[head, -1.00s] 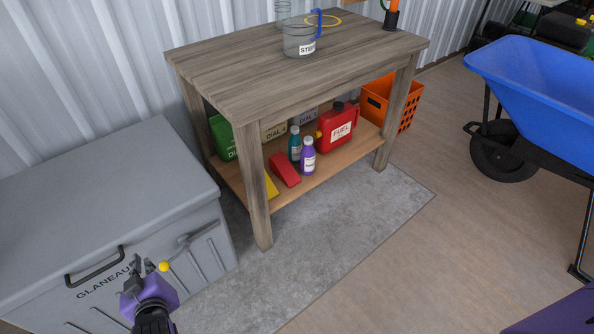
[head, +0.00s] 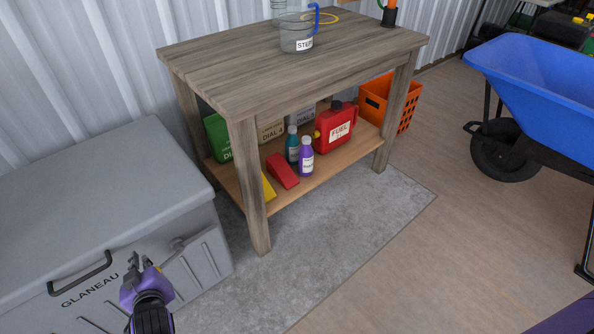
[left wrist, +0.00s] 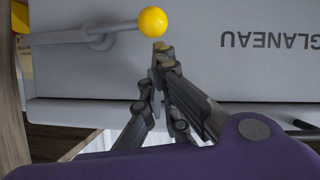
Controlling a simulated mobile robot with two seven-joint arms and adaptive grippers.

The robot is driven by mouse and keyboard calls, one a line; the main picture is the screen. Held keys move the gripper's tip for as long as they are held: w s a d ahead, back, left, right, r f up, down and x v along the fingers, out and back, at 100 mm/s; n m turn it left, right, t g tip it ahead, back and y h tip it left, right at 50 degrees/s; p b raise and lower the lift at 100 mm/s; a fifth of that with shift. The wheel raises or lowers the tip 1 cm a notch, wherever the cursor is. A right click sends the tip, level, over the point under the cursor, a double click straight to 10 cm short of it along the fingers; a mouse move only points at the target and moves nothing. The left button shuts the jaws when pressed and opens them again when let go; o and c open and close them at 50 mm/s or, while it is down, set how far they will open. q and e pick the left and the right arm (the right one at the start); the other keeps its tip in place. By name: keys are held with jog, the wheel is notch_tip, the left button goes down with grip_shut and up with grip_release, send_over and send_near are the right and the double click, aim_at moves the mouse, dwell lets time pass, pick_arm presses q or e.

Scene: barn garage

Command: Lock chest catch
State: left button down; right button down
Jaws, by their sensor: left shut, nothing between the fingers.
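The grey chest (head: 95,190) stands at the left with its lid down. Its catch is a grey lever (left wrist: 85,35) with a yellow ball knob (left wrist: 152,21) on the front face. In the head view the lever (head: 176,250) slants down toward the knob, which is mostly hidden by my gripper. My left gripper (head: 139,264) is shut and empty in front of the chest. In the left wrist view its fingertips (left wrist: 162,55) are just below the knob; I cannot tell whether they touch it. My right gripper is not in view.
A dark handle (head: 80,274) sticks out of the chest front, left of my gripper. A wooden workbench (head: 280,60) with a loaded lower shelf stands beside the chest. A blue wheelbarrow (head: 540,90) is at the right. The floor between is clear.

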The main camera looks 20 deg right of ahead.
pick_arm(q)
jog(key=shift+f, duration=0.1)
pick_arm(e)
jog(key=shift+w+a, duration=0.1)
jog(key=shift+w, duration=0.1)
pick_arm(q)
jog(key=shift+a+f+n+h, duration=0.2)
jog(key=shift+f+n+h, duration=0.05)
jog(key=shift+n+h, duration=0.05)
